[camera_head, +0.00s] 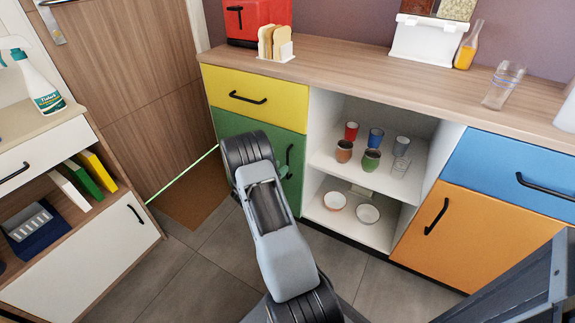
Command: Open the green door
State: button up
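The green door (228,122) is on the low cabinet, just below the yellow drawer. It looks shut and flush with the cabinet front. Its black upright handle (289,161) shows near its right edge, just right of my arm. My grey arm reaches across the front of the door and hides much of its middle and lower part.
The yellow drawer (252,95) above is shut. Open shelves (345,184) with cups and bowls stand right of the door, then an orange door (465,236). A white-fronted cabinet (90,260) stands at left. Grey tiled floor (195,285) is clear between. A thin green line crosses near the brown mat.

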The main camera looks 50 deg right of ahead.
jog(key=shift+w+d+b, duration=0.1)
jog(key=shift+d+b, duration=0.4)
jog(key=shift+d, duration=1.95)
jog(key=shift+c, duration=0.5)
grip_shut()
